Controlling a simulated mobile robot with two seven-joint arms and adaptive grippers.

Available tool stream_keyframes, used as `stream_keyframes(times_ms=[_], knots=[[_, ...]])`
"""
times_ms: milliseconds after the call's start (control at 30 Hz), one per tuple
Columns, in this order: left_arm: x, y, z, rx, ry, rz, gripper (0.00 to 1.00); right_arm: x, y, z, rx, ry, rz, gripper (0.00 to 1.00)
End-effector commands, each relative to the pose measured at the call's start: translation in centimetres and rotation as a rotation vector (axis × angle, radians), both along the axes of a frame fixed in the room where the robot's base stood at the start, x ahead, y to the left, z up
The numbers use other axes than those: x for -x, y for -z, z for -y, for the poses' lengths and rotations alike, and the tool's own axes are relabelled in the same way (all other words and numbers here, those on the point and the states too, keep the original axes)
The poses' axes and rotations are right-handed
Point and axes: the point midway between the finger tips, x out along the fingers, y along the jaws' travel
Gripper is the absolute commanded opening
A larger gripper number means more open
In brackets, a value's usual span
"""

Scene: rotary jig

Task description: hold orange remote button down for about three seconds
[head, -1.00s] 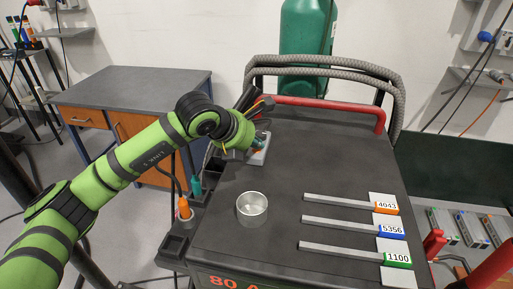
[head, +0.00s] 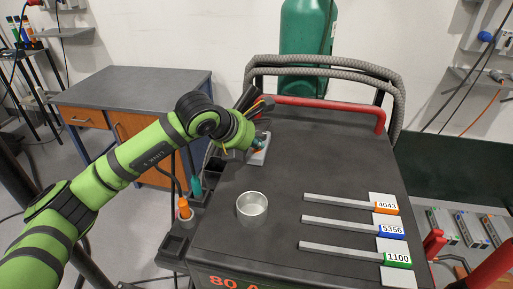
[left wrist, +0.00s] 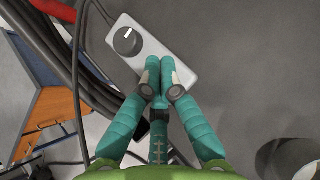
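The remote is a light grey box with a black round knob, on the dark top of the cart near its far left corner. It shows in the head view (head: 260,155) and in the left wrist view (left wrist: 185,45). My left gripper (left wrist: 165,72) has its teal fingers together, with nothing seen between them. The fingertips are over the near edge of the remote, beside the knob. I cannot tell whether they touch or press it. In the head view the left gripper (head: 258,141) is partly hidden by its wrist. No orange button shows; the fingertips may cover it. My right gripper is out of view.
A metal cup (head: 252,209) stands on the cart top (head: 310,150). Several grey rods with number tags (head: 387,207) lie at the right. A red rail (head: 325,108) and grey hoses (head: 330,65) run behind the remote. A workbench (head: 130,85) stands at the left.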

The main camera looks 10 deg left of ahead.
Motion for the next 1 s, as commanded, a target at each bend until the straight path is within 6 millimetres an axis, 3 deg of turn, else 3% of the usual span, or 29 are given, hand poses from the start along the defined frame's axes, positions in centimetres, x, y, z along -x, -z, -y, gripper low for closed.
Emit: stream_keyframes(times_ms=[300,733,1000], knots=[[0.0,-1.4,0.0,0.0,0.0,-0.001,0.0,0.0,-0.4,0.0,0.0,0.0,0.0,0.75],[0.0,-1.9,0.0,0.0,0.0,0.0,0.0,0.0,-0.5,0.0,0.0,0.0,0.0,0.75],[-0.1,-4.4,0.0,-0.001,0.0,0.002,0.0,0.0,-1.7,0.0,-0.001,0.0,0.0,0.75]])
